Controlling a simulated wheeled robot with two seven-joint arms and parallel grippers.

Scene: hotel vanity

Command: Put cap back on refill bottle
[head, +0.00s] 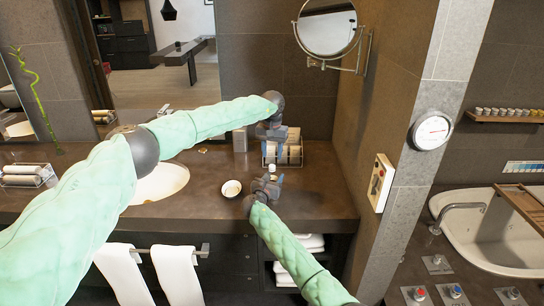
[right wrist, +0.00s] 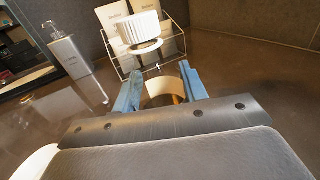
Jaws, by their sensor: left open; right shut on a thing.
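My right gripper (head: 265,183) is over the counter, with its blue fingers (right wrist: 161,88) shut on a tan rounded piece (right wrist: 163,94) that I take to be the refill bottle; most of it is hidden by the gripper. A ridged white cap (right wrist: 139,27) shows above the fingers in the right wrist view, with a pale ring (right wrist: 146,47) just below it. In the head view a small white top (head: 272,169) shows just above the right gripper. My left gripper (head: 270,135) is open, higher and behind it, by the wire rack.
A wire rack (right wrist: 184,43) with white labelled packs stands behind. A pump dispenser (right wrist: 66,51) stands to the left. A small white dish (head: 231,188) is left of my right gripper, and the sink basin (head: 165,182) further left. The wall bounds the right side; the counter between is clear.

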